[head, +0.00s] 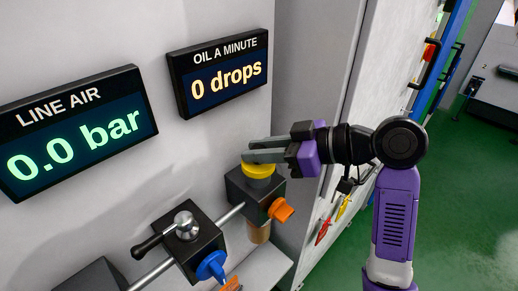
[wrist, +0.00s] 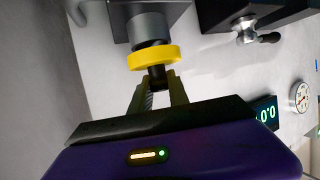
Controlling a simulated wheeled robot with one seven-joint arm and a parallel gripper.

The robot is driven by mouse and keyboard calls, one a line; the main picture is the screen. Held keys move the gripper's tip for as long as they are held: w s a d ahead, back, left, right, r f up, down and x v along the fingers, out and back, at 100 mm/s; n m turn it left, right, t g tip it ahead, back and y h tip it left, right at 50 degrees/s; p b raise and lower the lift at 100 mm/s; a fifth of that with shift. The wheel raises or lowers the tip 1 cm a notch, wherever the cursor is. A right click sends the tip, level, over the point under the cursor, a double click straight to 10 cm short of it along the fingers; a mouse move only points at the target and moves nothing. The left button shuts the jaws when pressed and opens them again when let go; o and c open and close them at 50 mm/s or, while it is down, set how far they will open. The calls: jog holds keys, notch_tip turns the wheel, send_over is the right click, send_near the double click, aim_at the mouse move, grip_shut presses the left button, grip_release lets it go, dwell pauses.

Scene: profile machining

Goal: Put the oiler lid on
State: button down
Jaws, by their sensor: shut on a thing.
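The yellow oiler lid (head: 259,171) is at the top of the black oiler block (head: 246,188) in the head view. In the wrist view the lid (wrist: 154,57) is a yellow disc with a dark knob. My gripper (head: 250,154) is shut on that knob; the fingers (wrist: 157,88) stand on either side of it in the wrist view. A grey cylinder (wrist: 150,26) lies between the lid and the block there. I cannot tell whether the lid is fully seated. An amber bowl (head: 259,233) hangs under the oiler block.
An orange knob (head: 282,210) sticks out of the oiler block. To its left is a black valve block with a ball-ended lever (head: 163,237) and a blue knob (head: 211,266). The line air display (head: 80,130) reads 0.0 bar; the oil display (head: 220,73) reads 0 drops.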

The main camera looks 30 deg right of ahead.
jog(key=shift+f+b, duration=0.7)
jog(key=shift+f, duration=0.4)
dwell(0.5)
jog(key=c, duration=1.2)
grip_release()
jog(key=shift+b+v, duration=0.5)
jog(key=shift+v, duration=3.4)
